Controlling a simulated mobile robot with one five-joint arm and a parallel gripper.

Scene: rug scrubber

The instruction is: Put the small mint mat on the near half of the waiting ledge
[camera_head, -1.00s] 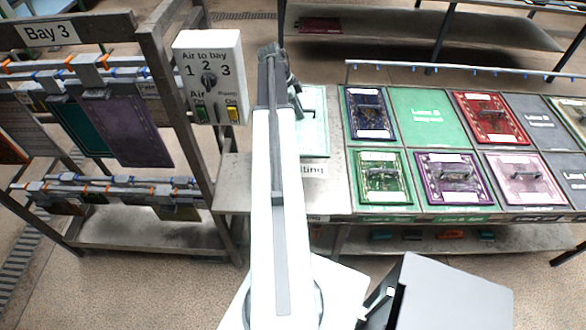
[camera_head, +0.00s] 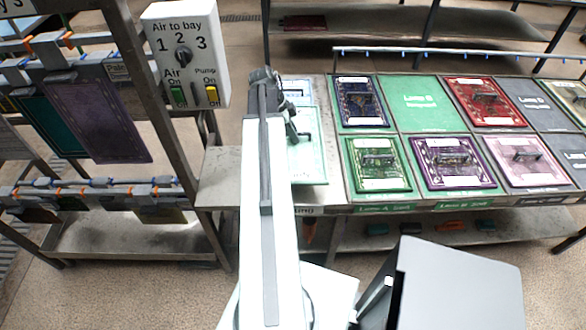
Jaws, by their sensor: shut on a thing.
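The small mint mat (camera_head: 311,165) is pale green, with a dark handle on top. It appears over the near half of the waiting ledge (camera_head: 335,192), to the right of my arm. My gripper (camera_head: 294,131) is shut on it, mostly hidden behind my arm. I cannot tell whether the mat touches the ledge or hangs just above it. Another pale mint surface with a dark handle (camera_head: 296,93) shows behind it on the far half, partly covered by my arm. The ledge's front label is mostly hidden.
Right of the ledge, the lane table holds several mats with handles, including a green one (camera_head: 378,164) and a purple one (camera_head: 453,162). The control box (camera_head: 186,55) stands left of my arm, by a rack with a hanging purple mat (camera_head: 98,120).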

